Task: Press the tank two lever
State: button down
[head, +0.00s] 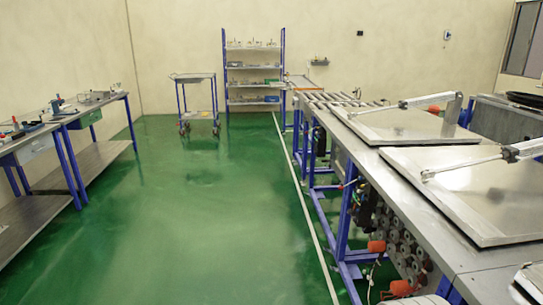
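Two flat metal tank lids lie on the long bench at the right: a farther lid (408,124) and a nearer lid (487,192). Each has a pneumatic cylinder arm across its top, one on the farther lid (405,103) and one on the nearer (480,162). Both lids look closed. Below the bench's front edge are an orange-red lever-like part (376,247) and a similar nearer one (400,288). I cannot tell which belongs to tank two. My gripper is not in view.
The green floor (190,230) is open between the right bench (445,232) and the left workbenches (88,158). A white line runs beside the right bench's blue legs. A wheeled cart (196,103) and blue shelving (253,72) stand at the back.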

aim_at(341, 188)
jog(key=i, duration=1.45)
jog(key=i+j+z, duration=0.1)
jog(key=i+z, duration=0.25)
jog(key=i, duration=0.2)
jog(key=i+j+z, duration=0.3)
jog(key=i, duration=0.25)
